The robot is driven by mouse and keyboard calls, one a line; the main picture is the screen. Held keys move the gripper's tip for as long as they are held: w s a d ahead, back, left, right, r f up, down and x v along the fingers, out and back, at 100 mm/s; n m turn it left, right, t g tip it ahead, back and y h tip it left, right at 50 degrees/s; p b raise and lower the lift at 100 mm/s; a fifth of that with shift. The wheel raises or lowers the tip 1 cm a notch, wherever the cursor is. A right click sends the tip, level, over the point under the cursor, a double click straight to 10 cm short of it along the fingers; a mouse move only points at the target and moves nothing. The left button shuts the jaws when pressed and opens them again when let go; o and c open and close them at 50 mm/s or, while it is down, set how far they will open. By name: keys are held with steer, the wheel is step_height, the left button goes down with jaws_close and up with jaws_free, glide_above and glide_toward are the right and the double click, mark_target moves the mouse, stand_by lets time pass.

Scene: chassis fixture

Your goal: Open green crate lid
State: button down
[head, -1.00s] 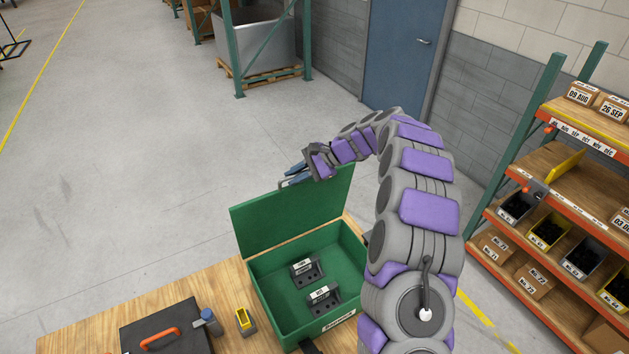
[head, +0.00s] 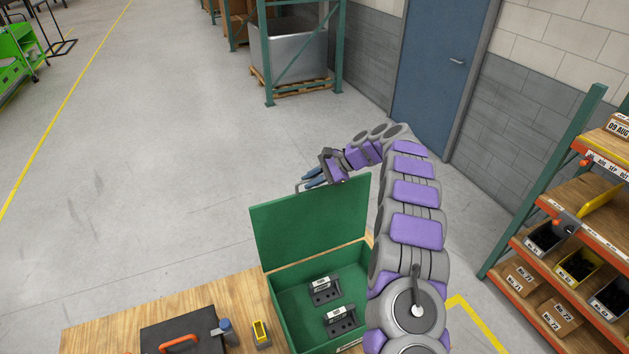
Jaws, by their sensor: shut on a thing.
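The green crate (head: 279,310) stands on the wooden table. Its green lid (head: 310,226) is raised at the back and stands close to upright. Inside the crate lie two dark parts with white labels, a rear one (head: 323,290) and a front one (head: 341,321). My gripper (head: 313,182) is at the lid's top edge, shut on the lid handle (head: 303,186), which shows only partly. My arm covers the crate's right side.
On the table left of the crate are a black case (head: 180,335) with an orange handle, a blue-grey bottle-like object (head: 226,330) and a small yellow object (head: 261,333). A shelf rack (head: 556,215) stands at the right. The floor behind the table is clear.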

steer(key=shift+w+a+f+p, duration=0.1)
steer(key=shift+w+a+p, duration=0.1)
steer(key=shift+w, duration=0.25)
steer(key=shift+w+a+f+p, duration=0.1)
steer(key=shift+w+p, duration=0.1)
steer(key=shift+w, duration=0.25)
steer(key=c, duration=1.2)
jaws_free()
steer(key=shift+r, duration=0.1)
steer(key=shift+w+v, duration=0.15)
steer(key=shift+v, duration=1.75)
steer(key=shift+w+v, duration=0.2)
steer(key=shift+v, duration=1.7)
steer(key=shift+a+r, duration=0.1)
steer(key=shift+a, duration=0.1)
steer(key=shift+s+b, duration=0.1)
steer(key=shift+b, duration=0.3)
